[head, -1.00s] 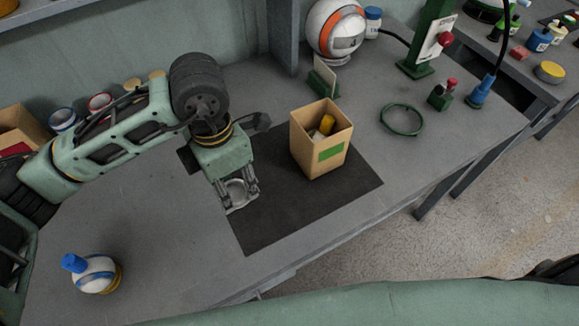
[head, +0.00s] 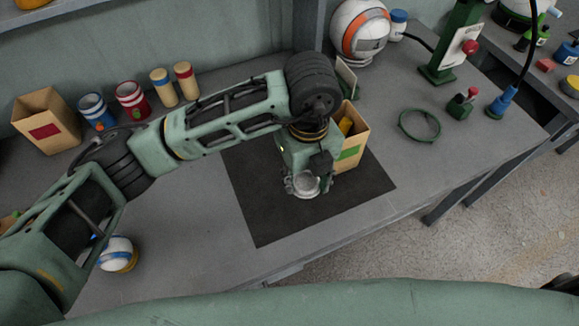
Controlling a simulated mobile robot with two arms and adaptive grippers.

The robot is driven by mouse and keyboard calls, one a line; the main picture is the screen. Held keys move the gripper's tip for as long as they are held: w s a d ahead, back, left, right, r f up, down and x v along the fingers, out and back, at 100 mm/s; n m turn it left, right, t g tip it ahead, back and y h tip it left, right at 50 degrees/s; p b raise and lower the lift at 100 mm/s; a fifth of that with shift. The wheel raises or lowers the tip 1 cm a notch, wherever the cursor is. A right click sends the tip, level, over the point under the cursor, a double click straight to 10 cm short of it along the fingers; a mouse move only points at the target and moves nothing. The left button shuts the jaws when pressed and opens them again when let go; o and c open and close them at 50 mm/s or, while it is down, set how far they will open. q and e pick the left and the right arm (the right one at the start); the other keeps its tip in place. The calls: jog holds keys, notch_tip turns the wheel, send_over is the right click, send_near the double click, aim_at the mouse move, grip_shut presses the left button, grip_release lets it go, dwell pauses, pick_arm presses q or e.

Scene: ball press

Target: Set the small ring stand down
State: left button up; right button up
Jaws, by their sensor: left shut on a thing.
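My left gripper (head: 304,186) points down over the dark mat (head: 262,215). It is shut on the small ring stand (head: 306,184), a small grey round piece seen between the fingertips. I cannot tell whether the stand touches the mat or hangs just above it. The gripper partly hides the stand. My right gripper is not in view.
A cardboard box with a green label (head: 349,155) stands right behind my gripper, partly hidden. A green ring (head: 420,126) lies to the right. The mat's left and front parts are clear.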

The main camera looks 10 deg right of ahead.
pick_arm(q)
jog(key=p, duration=0.2)
send_over(271, 180)
jog(key=f, duration=0.6)
jog(key=shift+s+d, duration=0.1)
jog(key=shift+s, duration=0.1)
jog(key=shift+w+f, duration=0.1)
notch_tip(271, 180, down, 3)
jog(key=shift+f+p, duration=0.15)
jog(key=shift+p, duration=0.65)
jog(key=shift+f, duration=0.35)
jog(key=shift+f, duration=0.2)
jog(key=o, duration=1.1)
jog(key=shift+c, duration=0.2)
